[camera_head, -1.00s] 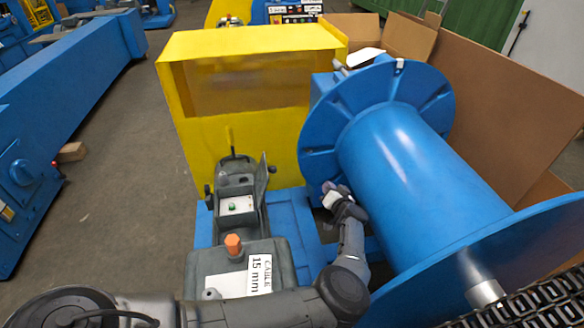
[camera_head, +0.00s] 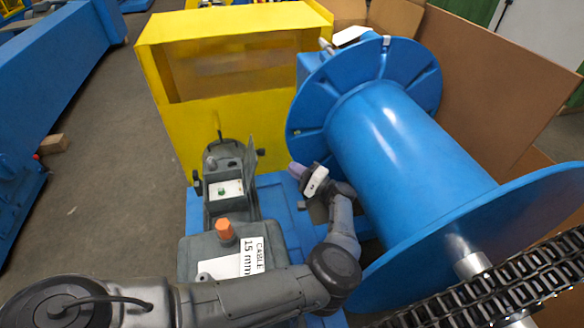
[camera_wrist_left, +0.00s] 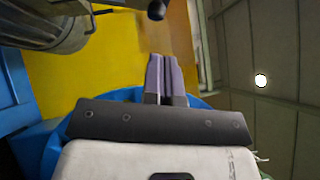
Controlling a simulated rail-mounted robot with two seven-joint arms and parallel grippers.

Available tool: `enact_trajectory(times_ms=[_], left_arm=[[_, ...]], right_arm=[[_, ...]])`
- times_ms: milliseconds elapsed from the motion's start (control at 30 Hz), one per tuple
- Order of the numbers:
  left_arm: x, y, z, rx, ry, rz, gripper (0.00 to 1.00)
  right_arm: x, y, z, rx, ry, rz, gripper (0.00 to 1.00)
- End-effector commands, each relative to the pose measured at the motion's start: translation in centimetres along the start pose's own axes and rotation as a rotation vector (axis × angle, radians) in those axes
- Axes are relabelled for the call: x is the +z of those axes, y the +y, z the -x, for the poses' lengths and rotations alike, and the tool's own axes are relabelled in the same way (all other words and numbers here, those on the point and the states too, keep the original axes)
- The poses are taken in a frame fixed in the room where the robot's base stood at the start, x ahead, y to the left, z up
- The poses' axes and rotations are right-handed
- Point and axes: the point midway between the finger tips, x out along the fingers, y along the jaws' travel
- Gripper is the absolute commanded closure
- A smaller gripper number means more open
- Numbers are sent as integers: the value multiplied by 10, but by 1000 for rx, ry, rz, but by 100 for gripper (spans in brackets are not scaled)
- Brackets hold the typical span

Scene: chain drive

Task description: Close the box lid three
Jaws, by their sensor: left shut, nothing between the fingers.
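A dark grey box (camera_head: 228,205) with a white panel and a green button (camera_head: 222,191) stands in front of the yellow machine. Its narrow lid (camera_head: 251,165) stands raised along the right side of the box. My left gripper (camera_head: 294,169) is to the right of the lid, apart from it, between the box and the blue drum. The fingers are together and empty. In the left wrist view the shut purple-grey fingers (camera_wrist_left: 166,78) point towards the yellow machine, with a grey part of the unit at upper left. My right gripper is not in view.
A large blue cable drum (camera_head: 400,145) stands close on the right, with a black chain (camera_head: 490,292) in front. The yellow machine (camera_head: 225,75) is behind. An orange knob (camera_head: 225,229) and a "CABLE 15 mm" label (camera_head: 252,256) sit on the grey unit in front.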

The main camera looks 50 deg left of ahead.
Motion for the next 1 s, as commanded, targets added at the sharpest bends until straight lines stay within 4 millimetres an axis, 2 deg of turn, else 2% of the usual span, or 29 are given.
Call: enact_trajectory(times_ms=[200, 500, 700, 1000], left_arm=[[0, 2, -37, 0, -4, 3, 100], [0, 2, -70, 1, 0, 2, 100], [0, 0, -78, 1, 0, 2, 100], [0, 0, -78, 1, 1, 3, 100]], right_arm=[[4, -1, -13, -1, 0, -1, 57], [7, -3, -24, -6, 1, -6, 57], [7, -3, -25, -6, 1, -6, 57], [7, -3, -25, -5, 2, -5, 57]])
